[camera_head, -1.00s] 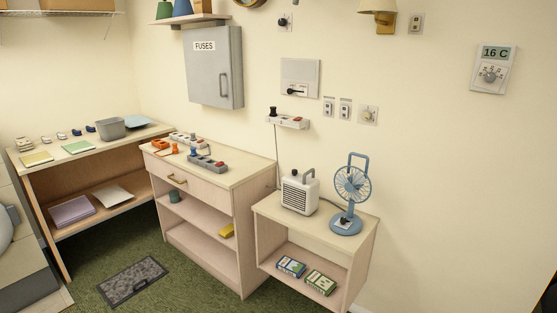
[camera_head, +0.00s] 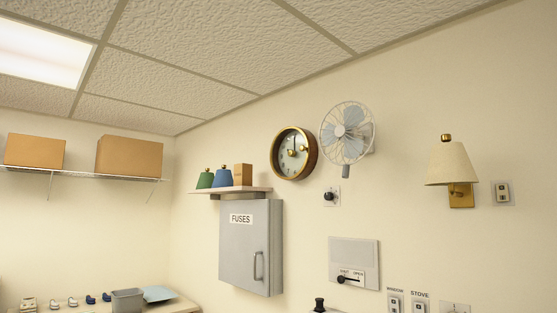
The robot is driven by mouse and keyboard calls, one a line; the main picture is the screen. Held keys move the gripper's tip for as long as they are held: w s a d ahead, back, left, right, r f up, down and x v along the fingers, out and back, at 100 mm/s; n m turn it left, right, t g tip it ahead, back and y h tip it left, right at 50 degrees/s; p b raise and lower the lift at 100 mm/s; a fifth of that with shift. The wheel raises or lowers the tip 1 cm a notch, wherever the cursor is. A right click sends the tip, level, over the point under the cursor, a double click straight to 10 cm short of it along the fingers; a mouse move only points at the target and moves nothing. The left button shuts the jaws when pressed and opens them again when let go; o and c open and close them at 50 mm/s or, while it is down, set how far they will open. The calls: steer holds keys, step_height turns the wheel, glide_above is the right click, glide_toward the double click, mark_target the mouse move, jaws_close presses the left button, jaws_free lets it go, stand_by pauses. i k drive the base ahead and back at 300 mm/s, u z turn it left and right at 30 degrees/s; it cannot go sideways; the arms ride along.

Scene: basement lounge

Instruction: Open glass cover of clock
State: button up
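The round wall clock (camera_head: 294,153) hangs high on the wall, left of a wall fan. It has a brown rim, a pale face and small brass-coloured parts at its front. Its glass cover appears to lie over the face; I cannot tell from here whether it is fully shut. My gripper does not show in this view.
A wall fan (camera_head: 347,132) is mounted close to the clock's right side. A small shelf (camera_head: 232,190) with green and blue shades and a box is at lower left. Below are the grey fuse box (camera_head: 251,247) and a dial switch (camera_head: 331,196). A brass wall lamp (camera_head: 453,167) is at right.

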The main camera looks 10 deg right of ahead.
mark_target(302, 148)
steer(key=u, duration=0.55)
steer(key=i, duration=0.6)
steer(key=u, duration=0.8)
steer(key=i, duration=0.75)
steer(key=u, duration=0.4)
